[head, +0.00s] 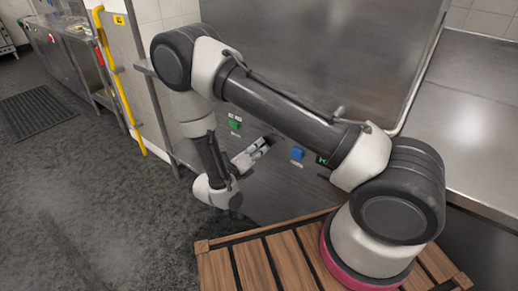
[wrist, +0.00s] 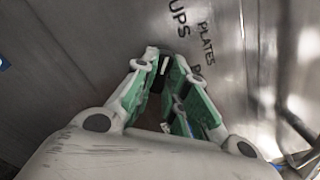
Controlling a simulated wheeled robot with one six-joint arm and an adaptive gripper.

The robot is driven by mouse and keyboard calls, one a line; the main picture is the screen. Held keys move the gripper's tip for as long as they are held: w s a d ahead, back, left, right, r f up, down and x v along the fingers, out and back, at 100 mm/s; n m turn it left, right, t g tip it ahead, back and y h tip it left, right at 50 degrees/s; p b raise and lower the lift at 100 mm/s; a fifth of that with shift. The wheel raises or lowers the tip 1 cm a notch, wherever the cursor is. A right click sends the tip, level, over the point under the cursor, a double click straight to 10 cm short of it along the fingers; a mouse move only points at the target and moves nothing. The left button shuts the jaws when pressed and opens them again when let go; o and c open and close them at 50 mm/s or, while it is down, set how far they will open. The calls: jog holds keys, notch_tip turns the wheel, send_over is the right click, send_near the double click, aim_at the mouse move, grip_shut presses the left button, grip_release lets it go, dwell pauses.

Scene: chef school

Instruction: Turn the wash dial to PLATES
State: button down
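The wash dial (wrist: 157,78) is a small dark knob with a white mark, on a metal panel in the wrist view. It is mostly hidden by my gripper's fingers. Printed words curve around its upper right: one ending in UPS (wrist: 179,20), PLATES (wrist: 207,44), and one starting with P that is partly covered. The white mark points up, slightly right, nearest the UPS word. My gripper (wrist: 165,72) has its green-padded fingertips close on both sides of the knob and appears shut on it. In the head view my gripper (head: 262,147) reaches the panel front; the dial cannot be made out there.
The machine front (head: 300,70) carries a green button (head: 235,125) left of my gripper and a blue one (head: 297,154) to its right. A steel counter (head: 470,110) is at the right. A yellow pipe (head: 118,80) stands at the left. Floor at the left is open.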

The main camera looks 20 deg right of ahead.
jog(key=shift+m, duration=0.3)
jog(key=m, duration=0.9)
dwell(0.4)
dwell(0.3)
jog(key=c, duration=1.4)
grip_release()
jog(key=shift+c, duration=0.2)
jog(key=shift+a, duration=0.1)
jog(key=v, duration=1.2)
